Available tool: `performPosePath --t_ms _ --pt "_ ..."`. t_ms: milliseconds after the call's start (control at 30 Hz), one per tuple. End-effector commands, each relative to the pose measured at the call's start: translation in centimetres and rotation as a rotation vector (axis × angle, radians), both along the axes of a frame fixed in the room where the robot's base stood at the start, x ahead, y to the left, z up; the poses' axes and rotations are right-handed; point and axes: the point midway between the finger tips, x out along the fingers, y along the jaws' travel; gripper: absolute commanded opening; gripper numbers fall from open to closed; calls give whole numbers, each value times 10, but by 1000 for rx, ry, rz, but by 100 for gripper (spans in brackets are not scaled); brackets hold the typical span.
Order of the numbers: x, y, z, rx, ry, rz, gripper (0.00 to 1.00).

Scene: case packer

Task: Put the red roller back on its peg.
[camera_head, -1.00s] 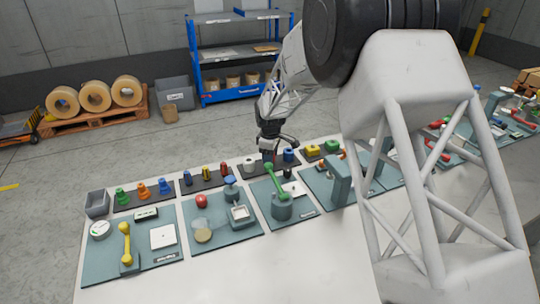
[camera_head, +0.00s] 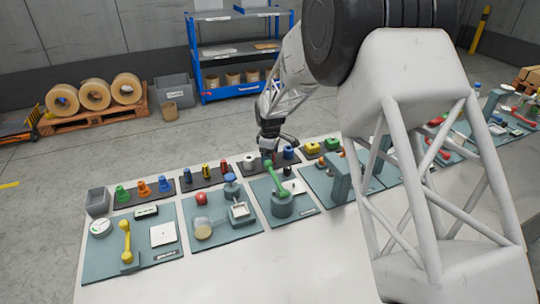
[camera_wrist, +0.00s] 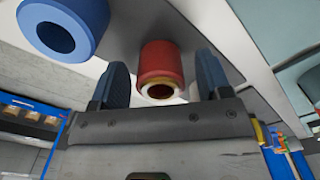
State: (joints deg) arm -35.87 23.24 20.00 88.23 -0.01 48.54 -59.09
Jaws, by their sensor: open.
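The red roller (camera_wrist: 160,65) is in the middle of the wrist view, with a pale ring and a dark hole at its near end. My gripper (camera_wrist: 160,82) is open, one dark finger on each side of the roller, with a visible gap on both sides. In the head view my gripper (camera_head: 268,153) is low over the back row of parts, behind a green lever; the roller there is hidden or too small to tell. I cannot pick out its peg in either view.
A blue roller (camera_wrist: 65,28) lies left of the red one in the wrist view. In the head view a white part (camera_head: 249,162) and a blue part (camera_head: 288,153) flank my gripper. The green lever (camera_head: 276,180) stands just in front. The front of the white table (camera_head: 300,255) is clear.

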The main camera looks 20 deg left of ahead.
Motion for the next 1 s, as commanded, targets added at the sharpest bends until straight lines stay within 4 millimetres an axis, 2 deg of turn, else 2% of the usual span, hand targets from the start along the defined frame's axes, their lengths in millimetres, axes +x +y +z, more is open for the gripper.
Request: performPosePath --t_ms 267,467,800,1000 --pt "0 0 16 1 -1 0 71" --pt "0 0 43 1 -2 0 71" --pt "0 0 98 1 -2 0 71" --pt "0 0 121 1 -1 0 71"
